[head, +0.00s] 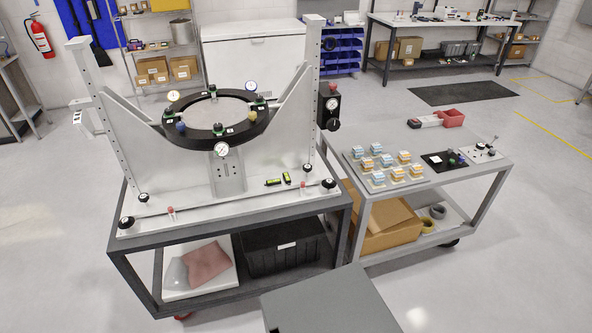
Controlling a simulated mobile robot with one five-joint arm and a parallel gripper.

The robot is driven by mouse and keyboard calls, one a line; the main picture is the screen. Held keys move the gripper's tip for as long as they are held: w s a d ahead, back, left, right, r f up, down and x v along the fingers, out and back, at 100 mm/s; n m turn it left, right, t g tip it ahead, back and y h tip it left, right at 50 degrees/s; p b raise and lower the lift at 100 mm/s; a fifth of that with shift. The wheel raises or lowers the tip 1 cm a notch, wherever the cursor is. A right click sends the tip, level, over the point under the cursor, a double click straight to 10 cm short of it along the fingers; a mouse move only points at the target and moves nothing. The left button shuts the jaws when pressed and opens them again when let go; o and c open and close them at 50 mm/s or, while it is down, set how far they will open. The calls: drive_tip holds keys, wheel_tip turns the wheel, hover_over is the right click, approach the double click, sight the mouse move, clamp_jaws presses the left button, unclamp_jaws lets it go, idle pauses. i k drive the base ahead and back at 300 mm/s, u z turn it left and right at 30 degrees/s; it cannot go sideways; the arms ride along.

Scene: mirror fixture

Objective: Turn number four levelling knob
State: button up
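The mirror fixture has a light base plate (240,204) on a dark-topped cart. Black round knobs stand on the plate near its corners: a front left knob (126,222), a back left knob (144,197), a front right knob (328,184) and a back right knob (308,167). Their markings are too small to read, so I cannot tell which is number four. A black ring (240,131) with a pale round mirror (214,113) is held between two uprights. A dial gauge (221,149) hangs at the ring's front. My gripper is not in view.
A black box with a gauge (330,106) is on the right upright. A second cart (440,173) with small boxes stands close right. Open floor (510,250) lies front right.

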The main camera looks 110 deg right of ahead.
sight(307, 168)
drive_tip(key=z, duration=3.95)
drive_tip(key=i, duration=1)
drive_tip(key=z, duration=0.05)
drive_tip(key=k, duration=0.95)
drive_tip(key=z, duration=0.8)
